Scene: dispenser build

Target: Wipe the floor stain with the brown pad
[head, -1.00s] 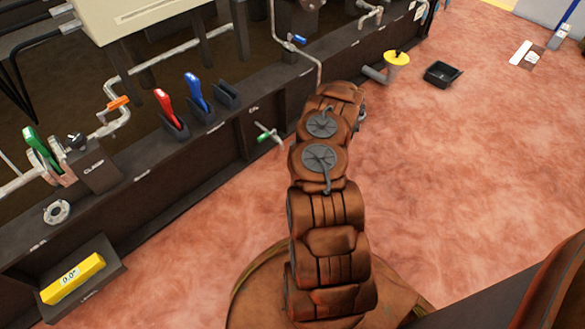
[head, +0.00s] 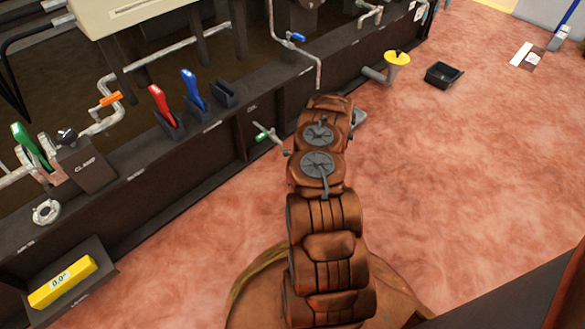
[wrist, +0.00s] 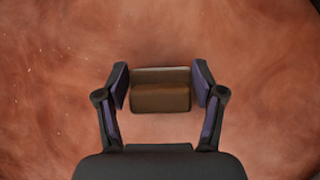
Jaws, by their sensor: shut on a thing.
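The brown pad (wrist: 160,97) is a small block that shows in the wrist view. My gripper (wrist: 160,88) is shut on it, with one finger against each side. The pad is over the reddish mottled floor (wrist: 60,100); I cannot tell if it touches the floor. In the head view my arm hides the pad and most of the gripper. No stain stands out clearly from the mottled floor in either view.
A dark machine frame with red (head: 166,106), blue (head: 194,90) and green (head: 32,148) handles runs along the left. A yellow funnel (head: 397,58) and a black tray (head: 443,75) are at the back. The floor (head: 470,190) to the right is clear.

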